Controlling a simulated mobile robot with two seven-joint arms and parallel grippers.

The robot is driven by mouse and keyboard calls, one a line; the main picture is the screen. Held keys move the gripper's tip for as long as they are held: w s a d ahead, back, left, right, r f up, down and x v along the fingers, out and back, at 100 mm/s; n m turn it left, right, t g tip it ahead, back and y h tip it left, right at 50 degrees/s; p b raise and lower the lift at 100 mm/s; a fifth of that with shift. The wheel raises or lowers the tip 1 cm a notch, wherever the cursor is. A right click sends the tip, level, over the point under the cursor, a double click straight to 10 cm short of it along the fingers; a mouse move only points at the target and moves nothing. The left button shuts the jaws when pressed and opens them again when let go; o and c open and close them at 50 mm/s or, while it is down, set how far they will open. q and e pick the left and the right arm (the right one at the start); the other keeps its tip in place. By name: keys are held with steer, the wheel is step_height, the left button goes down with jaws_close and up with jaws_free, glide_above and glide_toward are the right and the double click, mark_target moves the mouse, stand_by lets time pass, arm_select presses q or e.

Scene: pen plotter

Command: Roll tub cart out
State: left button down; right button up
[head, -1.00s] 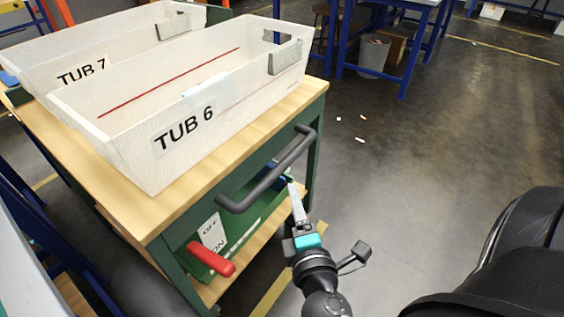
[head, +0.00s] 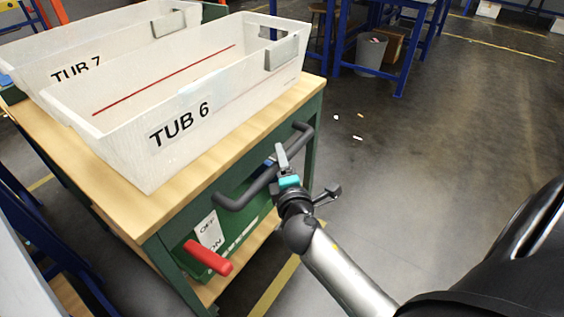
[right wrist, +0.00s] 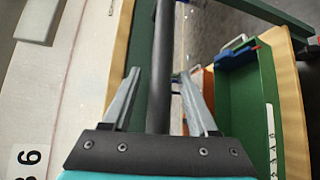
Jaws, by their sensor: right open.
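The tub cart has a wooden top (head: 137,212) on a green frame and carries the white TUB 6 (head: 130,152) and TUB 7 (head: 50,50). A dark grey bar handle (head: 234,199) runs along its near side. My right gripper (head: 279,155) is at the handle's middle. In the right wrist view, the handle (right wrist: 161,60) passes between the two open fingers (right wrist: 160,88), with a gap on each side. A red lever (head: 208,258) with an OFF/ON plate sits on the cart's green lower panel. My left gripper is out of view.
Open grey floor (head: 420,130) lies to the right of the cart, with small scraps on it. A blue-framed workbench (head: 402,75) and a grey bin (head: 371,55) stand at the back. Blue-framed furniture is close on the cart's left.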

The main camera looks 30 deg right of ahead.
steer(key=shift+c, duration=0.2)
jaws_close()
stand_by(0.4)
stand_by(0.9)
